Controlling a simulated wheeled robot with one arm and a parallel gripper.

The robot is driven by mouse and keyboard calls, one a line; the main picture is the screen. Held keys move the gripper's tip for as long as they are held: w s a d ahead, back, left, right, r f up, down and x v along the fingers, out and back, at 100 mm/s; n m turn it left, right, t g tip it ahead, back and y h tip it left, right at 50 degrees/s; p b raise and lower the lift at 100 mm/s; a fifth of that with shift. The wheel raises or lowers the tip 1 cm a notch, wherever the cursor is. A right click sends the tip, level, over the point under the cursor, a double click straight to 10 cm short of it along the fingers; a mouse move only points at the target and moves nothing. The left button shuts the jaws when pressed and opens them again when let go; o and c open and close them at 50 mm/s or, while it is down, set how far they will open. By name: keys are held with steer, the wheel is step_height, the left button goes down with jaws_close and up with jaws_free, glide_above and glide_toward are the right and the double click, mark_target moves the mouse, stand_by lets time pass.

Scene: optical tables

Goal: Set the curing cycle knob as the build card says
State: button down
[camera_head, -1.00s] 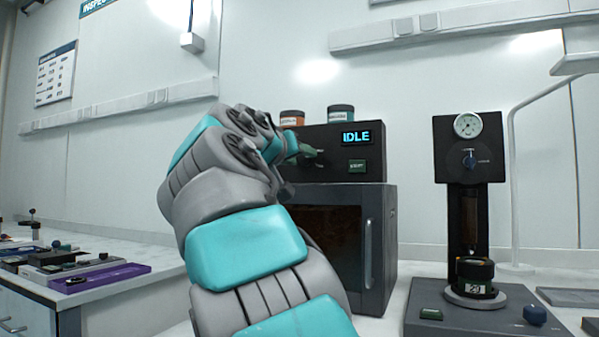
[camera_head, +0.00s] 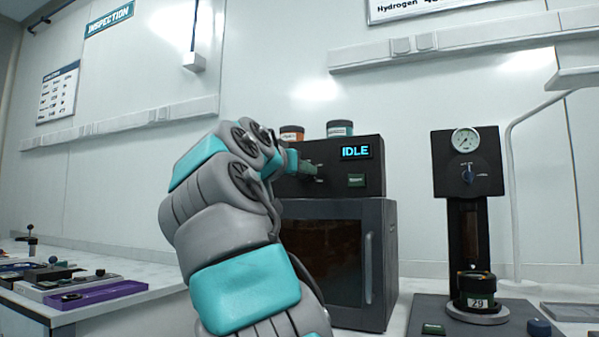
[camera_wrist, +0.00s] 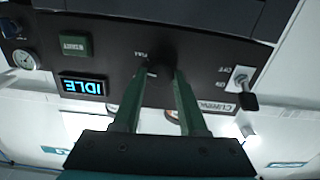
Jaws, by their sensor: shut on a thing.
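The curing oven (camera_head: 333,262) has a dark control panel (camera_head: 372,182) on top with a display reading IDLE. My gripper (camera_head: 308,169) is at the left part of this panel. In the wrist view, which is upside down, my gripper (camera_wrist: 163,74) has its two green fingers shut on the dark curing cycle knob (camera_wrist: 162,52). The fingers hide much of the knob, and its pointer cannot be read. A label like FULL stands beside it. A green START button (camera_wrist: 75,45) and an ON/OFF toggle switch (camera_wrist: 240,77) flank the knob. No readable build card shows.
Two jars (camera_head: 340,129) stand on the oven. A press with a dial gauge (camera_head: 466,140) and a pot marked 29 (camera_head: 477,303) stands to the right. A side table (camera_head: 25,297) with a purple tray (camera_head: 97,295) is at the left.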

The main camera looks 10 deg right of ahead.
steer(key=shift+m, duration=1.4)
steer(key=shift+m+p, duration=0.45)
steer(key=shift+m, duration=0.25)
steer(key=shift+c, duration=2.2)
jaws_free()
steer(key=shift+s, duration=0.15)
